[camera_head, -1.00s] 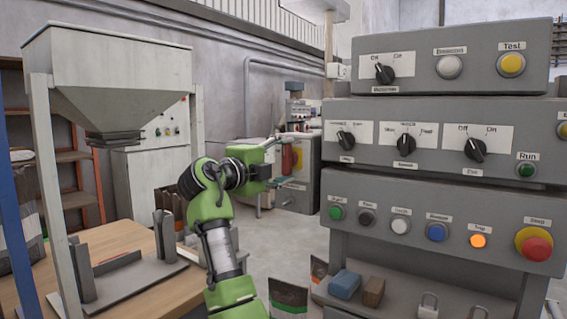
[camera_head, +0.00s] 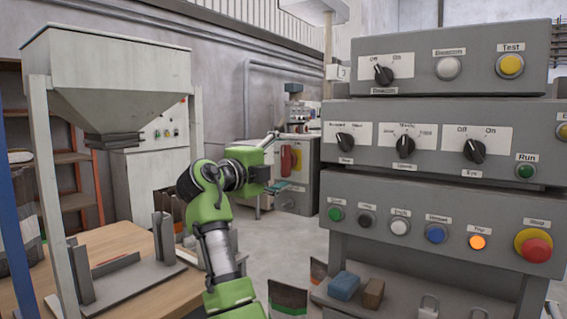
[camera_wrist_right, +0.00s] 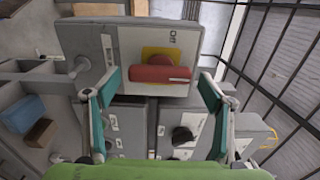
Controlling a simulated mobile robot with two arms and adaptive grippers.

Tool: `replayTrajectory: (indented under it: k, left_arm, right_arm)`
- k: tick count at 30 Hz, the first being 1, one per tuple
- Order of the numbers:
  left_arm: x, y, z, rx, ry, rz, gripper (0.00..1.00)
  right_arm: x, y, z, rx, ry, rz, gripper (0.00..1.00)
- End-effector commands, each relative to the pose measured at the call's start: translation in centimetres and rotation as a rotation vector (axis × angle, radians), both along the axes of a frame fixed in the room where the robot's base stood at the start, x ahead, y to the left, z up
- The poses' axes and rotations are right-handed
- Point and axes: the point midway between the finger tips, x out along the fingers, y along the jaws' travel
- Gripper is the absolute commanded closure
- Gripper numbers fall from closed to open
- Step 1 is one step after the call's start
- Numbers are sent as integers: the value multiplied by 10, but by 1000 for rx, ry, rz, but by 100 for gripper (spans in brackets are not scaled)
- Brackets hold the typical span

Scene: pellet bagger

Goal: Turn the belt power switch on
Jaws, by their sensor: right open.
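A red switch handle on a yellow plate (camera_wrist_right: 160,75) sits on a light panel marked "Off" on a grey box, in the right wrist view. In the head view a red handle (camera_head: 287,160) with yellow beside it shows just past my right gripper, on the grey equipment behind. My right gripper (camera_head: 279,161) is open and empty. In the wrist view its two teal fingers (camera_wrist_right: 158,82) stand apart on either side of the red handle, with no clear contact. I cannot tell the remaining distance. My left gripper is not in view.
A grey control console (camera_head: 338,190) with knobs and buttons fills the right side. A hopper (camera_head: 105,75) and a wooden table (camera_head: 115,240) stand at left. A blue block (camera_head: 344,286) and a brown block (camera_head: 373,293) lie on the console's lower shelf. Floor shows between.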

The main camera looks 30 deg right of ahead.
Motion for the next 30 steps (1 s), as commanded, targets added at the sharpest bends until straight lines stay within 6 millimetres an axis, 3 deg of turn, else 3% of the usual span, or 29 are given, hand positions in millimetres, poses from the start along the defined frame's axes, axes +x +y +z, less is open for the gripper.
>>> replayTrajectory:
  k: [18, 30]
  left_arm:
    - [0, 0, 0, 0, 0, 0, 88]
    - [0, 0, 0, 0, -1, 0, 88]
  right_arm:
    - [-40, 99, 0, -1, -1, 2, 25]
    - [-45, 109, 0, -1, -1, -1, 25]
